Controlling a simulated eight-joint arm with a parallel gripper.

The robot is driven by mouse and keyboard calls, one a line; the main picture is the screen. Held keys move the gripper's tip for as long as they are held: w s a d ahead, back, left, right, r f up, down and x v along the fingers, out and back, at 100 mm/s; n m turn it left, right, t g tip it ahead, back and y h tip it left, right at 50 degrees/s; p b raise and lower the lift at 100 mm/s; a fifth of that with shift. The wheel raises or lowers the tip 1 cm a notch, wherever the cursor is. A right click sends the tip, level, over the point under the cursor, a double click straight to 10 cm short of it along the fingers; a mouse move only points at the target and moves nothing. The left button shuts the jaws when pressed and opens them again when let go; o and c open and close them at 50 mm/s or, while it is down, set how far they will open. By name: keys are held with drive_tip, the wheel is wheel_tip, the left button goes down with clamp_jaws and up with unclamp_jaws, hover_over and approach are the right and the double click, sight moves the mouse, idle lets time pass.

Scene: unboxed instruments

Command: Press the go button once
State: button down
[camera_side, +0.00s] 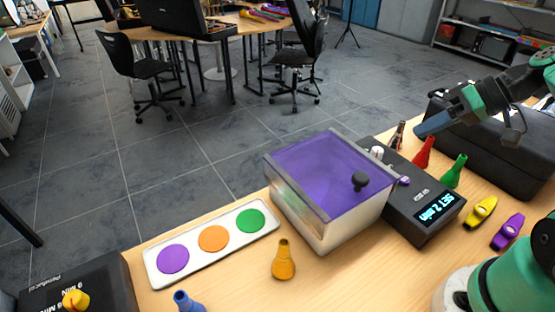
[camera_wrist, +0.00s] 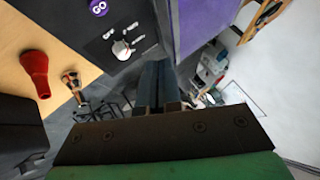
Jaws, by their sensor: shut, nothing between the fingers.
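The purple go button (camera_side: 403,180) is on the dark control box (camera_side: 425,195), beside the purple-topped bath. In the wrist view the go button (camera_wrist: 98,7), lettered "GO", is at the top edge, left of centre. A pale knob (camera_side: 377,152) sits farther back on the box and also shows in the wrist view (camera_wrist: 122,50). The box's display (camera_side: 436,206) reads "SET 2 min". My gripper (camera_side: 420,132) is shut and empty, raised near the back right of the box, apart from the button. Its fingers (camera_wrist: 158,85) also show in the wrist view.
The clear bath with a purple top (camera_side: 320,170) and black knob adjoins the box's left. Red (camera_side: 424,152), green (camera_side: 454,171), yellow (camera_side: 481,212) and purple (camera_side: 508,231) pieces line its right. A black case (camera_side: 505,145) stands behind. A white tray (camera_side: 150,262) lies left.

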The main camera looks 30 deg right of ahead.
sight(409, 181)
drive_tip(key=shift+s+d+r, duration=0.1)
drive_tip(key=shift+d+r, duration=0.15)
drive_tip(key=shift+d, duration=0.05)
drive_tip(key=shift+f, duration=4.4)
drive_tip(key=shift+f, duration=0.15)
drive_tip(key=shift+f, duration=0.3)
drive_tip(key=shift+r, duration=0.1)
drive_tip(key=shift+r, duration=0.35)
drive_tip(key=shift+r, duration=0.1)
